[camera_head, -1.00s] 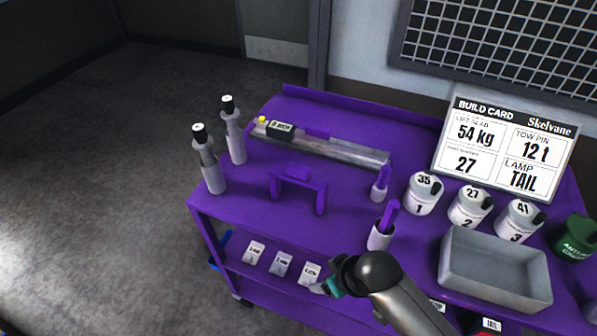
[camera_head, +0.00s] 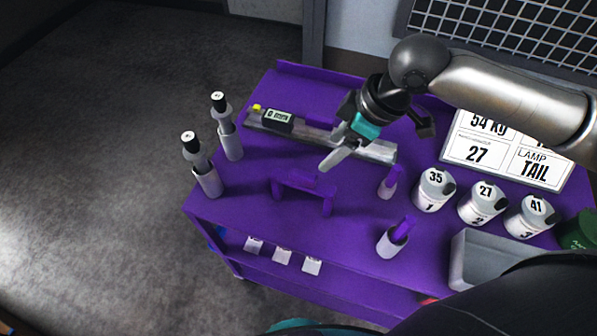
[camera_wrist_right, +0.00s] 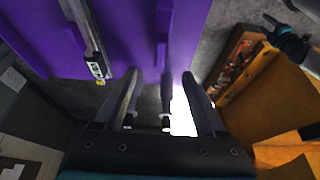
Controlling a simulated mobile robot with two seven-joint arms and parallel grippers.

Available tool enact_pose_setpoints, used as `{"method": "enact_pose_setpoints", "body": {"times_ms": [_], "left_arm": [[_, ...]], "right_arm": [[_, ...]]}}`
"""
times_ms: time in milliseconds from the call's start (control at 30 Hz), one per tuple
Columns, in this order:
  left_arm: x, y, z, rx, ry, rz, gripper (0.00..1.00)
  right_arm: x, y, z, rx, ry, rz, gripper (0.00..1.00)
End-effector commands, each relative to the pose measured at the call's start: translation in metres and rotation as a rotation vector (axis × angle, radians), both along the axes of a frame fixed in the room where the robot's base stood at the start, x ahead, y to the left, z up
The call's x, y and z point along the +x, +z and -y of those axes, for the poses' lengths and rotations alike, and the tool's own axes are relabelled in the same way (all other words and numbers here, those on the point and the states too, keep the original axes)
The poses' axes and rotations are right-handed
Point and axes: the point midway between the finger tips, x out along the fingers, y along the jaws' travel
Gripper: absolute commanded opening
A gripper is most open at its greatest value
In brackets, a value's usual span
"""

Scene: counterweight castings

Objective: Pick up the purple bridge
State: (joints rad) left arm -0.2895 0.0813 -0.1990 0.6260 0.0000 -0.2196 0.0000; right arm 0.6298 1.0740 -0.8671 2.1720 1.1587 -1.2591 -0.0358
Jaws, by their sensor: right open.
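The purple bridge (camera_head: 303,183) stands upright on its legs on the purple cart top, in front of the grey rail. My right gripper (camera_head: 333,160) is open and empty above the cart, just behind and right of the bridge, with its fingers pointing down-left. In the right wrist view the open fingers (camera_wrist_right: 160,88) frame the bridge's side of the cart; a purple shape there (camera_wrist_right: 163,40) looks like the bridge, beyond the fingertips. A dark part with a teal band (camera_wrist_right: 287,45) at the right of that view looks like my left gripper; its jaws are unclear.
The grey rail (camera_head: 290,133) with a small display lies behind the bridge. Two black-capped posts (camera_head: 201,165) stand left. Two grey holders with purple pegs (camera_head: 393,240) stand right, near numbered canisters (camera_head: 434,189) and a grey tray (camera_head: 462,262). The cart top (camera_head: 300,240) before the bridge is clear.

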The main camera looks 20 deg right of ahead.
Motion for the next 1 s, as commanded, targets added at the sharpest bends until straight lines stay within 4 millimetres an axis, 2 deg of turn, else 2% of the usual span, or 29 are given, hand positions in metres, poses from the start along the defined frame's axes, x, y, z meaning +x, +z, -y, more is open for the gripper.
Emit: {"method": "enact_pose_setpoints", "body": {"times_ms": [67,167,500,833,1000], "left_arm": [[-0.003,0.000,0.001,-0.001,0.001,-0.004,0.56],[-0.007,-0.001,0.001,-0.001,0.001,-0.010,0.56],[-0.016,-0.006,0.001,-0.001,0.001,-0.025,0.56],[-0.014,-0.006,0.001,-0.001,0.000,-0.023,0.56],[-0.013,-0.005,0.002,-0.002,0.000,-0.020,0.56]], "right_arm": [[0.001,0.001,0.003,-0.002,-0.004,-0.005,0.72],[0.003,-0.010,0.000,0.000,-0.005,-0.010,0.72],[0.018,-0.074,-0.022,0.001,-0.006,-0.009,0.72],[0.023,-0.098,-0.032,-0.001,-0.004,-0.007,0.72],[0.026,-0.122,-0.043,-0.002,-0.005,-0.008,0.72]]}}
